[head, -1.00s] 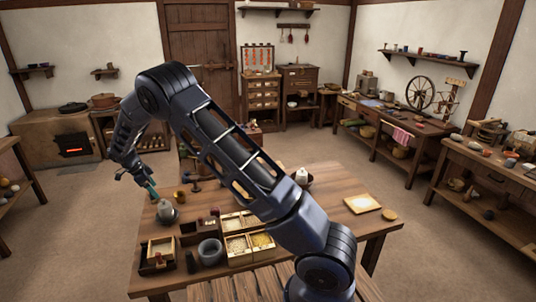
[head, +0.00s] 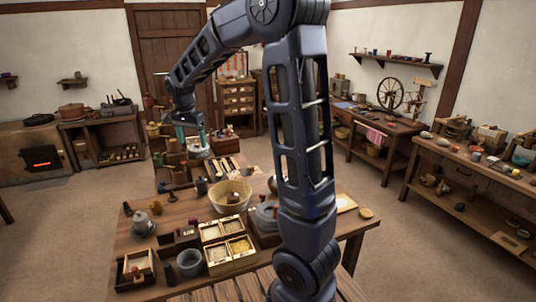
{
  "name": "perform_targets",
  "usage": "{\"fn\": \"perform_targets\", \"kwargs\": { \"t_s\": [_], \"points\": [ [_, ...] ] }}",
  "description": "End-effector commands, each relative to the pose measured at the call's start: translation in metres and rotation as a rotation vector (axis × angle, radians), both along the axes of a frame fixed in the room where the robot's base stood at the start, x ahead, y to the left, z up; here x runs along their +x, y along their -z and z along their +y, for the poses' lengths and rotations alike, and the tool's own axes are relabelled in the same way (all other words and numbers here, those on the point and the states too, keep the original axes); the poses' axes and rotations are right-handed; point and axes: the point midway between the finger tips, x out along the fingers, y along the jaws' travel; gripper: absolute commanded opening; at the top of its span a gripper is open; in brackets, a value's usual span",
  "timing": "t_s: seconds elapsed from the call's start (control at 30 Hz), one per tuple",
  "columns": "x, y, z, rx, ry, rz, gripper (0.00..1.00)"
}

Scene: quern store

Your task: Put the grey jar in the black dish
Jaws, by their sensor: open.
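A grey jar (head: 143,223) with a small knob on top stands upright at the left of the near wooden table. A dark rim shows around its foot; it looks like the black dish (head: 144,234), but it is too small to be sure. My gripper (head: 190,135), with teal fingers, is open and raised over the far part of the table. It is well apart from the jar, beyond it and to the right. I see nothing held between the fingers.
On the table (head: 330,232) are a yellowish basket (head: 231,193), a blue-grey bowl (head: 190,262), compartment boxes (head: 229,252) of grain and a grey pot (head: 266,214). My arm hides part of its right side. Shelves and a stove (head: 38,150) stand around the room.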

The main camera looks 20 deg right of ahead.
Motion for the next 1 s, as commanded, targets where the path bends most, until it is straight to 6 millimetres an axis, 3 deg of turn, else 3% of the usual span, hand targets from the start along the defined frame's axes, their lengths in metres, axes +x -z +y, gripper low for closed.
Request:
{"fn": "perform_targets", "kwargs": {
  "t_s": [0.1,0.47,0.73,1.0],
  "points": [
    [-0.027,-0.02,-0.033,0.019,-0.073,-0.022,0.81],
    [-0.116,-0.054,-0.109,0.03,-0.317,-0.105,0.81],
    [-0.188,-0.059,-0.15,-0.006,-0.496,-0.176,0.81],
    [-0.255,-0.048,-0.175,-0.076,-0.663,-0.238,0.81]
  ]
}}
